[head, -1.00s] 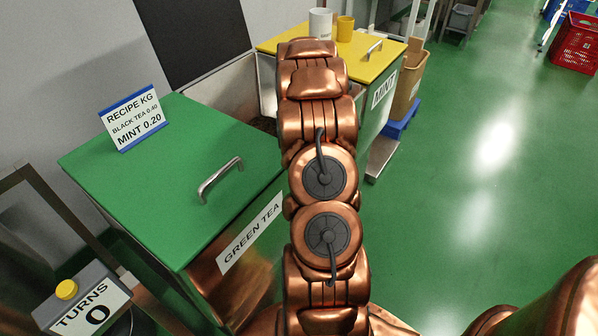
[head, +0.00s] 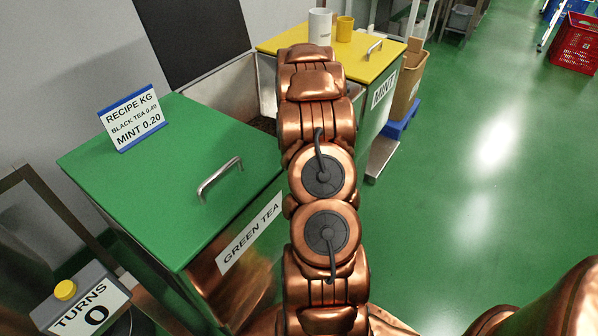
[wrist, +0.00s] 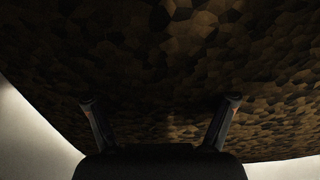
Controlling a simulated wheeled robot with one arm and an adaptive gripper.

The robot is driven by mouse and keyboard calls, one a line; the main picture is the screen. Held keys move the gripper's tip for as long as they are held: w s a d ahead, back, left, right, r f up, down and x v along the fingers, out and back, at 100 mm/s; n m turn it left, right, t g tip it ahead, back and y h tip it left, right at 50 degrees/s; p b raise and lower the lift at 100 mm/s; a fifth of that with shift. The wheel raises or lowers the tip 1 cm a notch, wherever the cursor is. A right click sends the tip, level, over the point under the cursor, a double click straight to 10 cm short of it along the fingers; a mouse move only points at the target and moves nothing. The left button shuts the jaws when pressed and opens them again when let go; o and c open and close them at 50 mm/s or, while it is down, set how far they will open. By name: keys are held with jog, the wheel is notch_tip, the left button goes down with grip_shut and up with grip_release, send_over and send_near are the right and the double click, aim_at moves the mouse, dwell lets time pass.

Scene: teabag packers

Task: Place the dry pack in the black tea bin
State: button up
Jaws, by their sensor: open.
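The open bin (head: 230,92) between the green and yellow bins has bare metal walls and dark loose contents (head: 264,124); my arm hides much of it and any label. In the wrist view, a dark brown, grainy mass (wrist: 165,60) fills most of the picture, with pale wall at the lower corners. My gripper (wrist: 160,108) is open, its two fingers apart against this dark mass, with nothing seen between them. Whether the fingertips touch it I cannot tell. My gripper is hidden behind my arm in the head view. I see no dry pack in either view.
A green bin (head: 165,195) labelled GREEN TEA has a closed lid with a handle and a recipe sign (head: 133,118). A yellow-lidded MINT bin (head: 385,62) bears a white cup (head: 319,25) and a yellow cup (head: 345,29).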

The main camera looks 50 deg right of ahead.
jog(key=shift+r, duration=0.1)
notch_tip(320, 180, up, 12)
jog(key=shift+p, duration=0.65)
jog(key=shift+r, duration=0.1)
